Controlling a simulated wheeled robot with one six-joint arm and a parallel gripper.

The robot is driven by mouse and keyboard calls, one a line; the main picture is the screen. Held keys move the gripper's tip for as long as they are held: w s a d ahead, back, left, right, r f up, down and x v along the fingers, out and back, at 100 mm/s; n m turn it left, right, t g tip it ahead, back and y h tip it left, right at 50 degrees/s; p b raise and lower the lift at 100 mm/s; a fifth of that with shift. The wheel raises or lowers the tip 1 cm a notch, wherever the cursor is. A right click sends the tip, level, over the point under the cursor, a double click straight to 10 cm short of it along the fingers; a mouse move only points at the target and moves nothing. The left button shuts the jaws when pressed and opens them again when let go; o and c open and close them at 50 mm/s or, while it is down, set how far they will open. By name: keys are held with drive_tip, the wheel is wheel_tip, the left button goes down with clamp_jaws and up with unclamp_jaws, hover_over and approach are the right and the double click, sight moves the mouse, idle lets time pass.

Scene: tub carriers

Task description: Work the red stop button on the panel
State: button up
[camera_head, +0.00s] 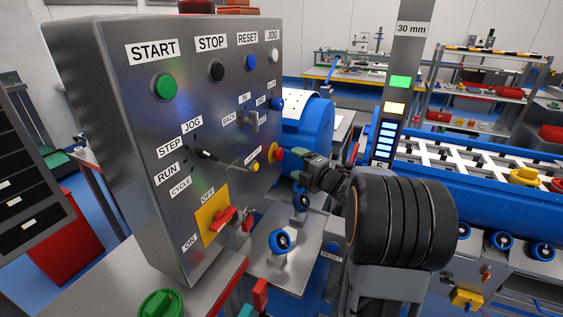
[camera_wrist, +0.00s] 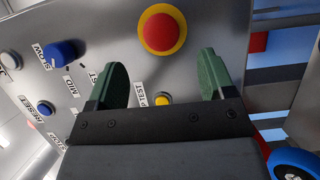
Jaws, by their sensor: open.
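The red stop button (camera_head: 276,153) is a round red mushroom head on a yellow collar, near the right edge of the grey panel (camera_head: 150,125). In the wrist view the same red button (camera_wrist: 162,32) shows whole at the top, ahead of the gap between the fingers. My gripper (camera_head: 301,167) is just right of the button, its green fingers towards the panel. In the wrist view my gripper (camera_wrist: 164,62) is open and empty. The fingers appear apart from the button; the exact distance is hard to tell.
A small yellow button (camera_wrist: 163,99) sits beside the red one. The panel also carries a red rotary handle on a yellow plate (camera_head: 213,228), a green START button (camera_head: 164,87) and a black STOP button (camera_head: 216,71). A blue drum (camera_head: 308,125) stands behind the panel; a blue conveyor (camera_head: 470,170) is at right.

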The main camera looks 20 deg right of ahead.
sight(281, 155)
drive_tip(key=shift+p+x, duration=0.6)
drive_tip(key=shift+x, duration=3.1)
drive_tip(key=shift+a+f, duration=0.1)
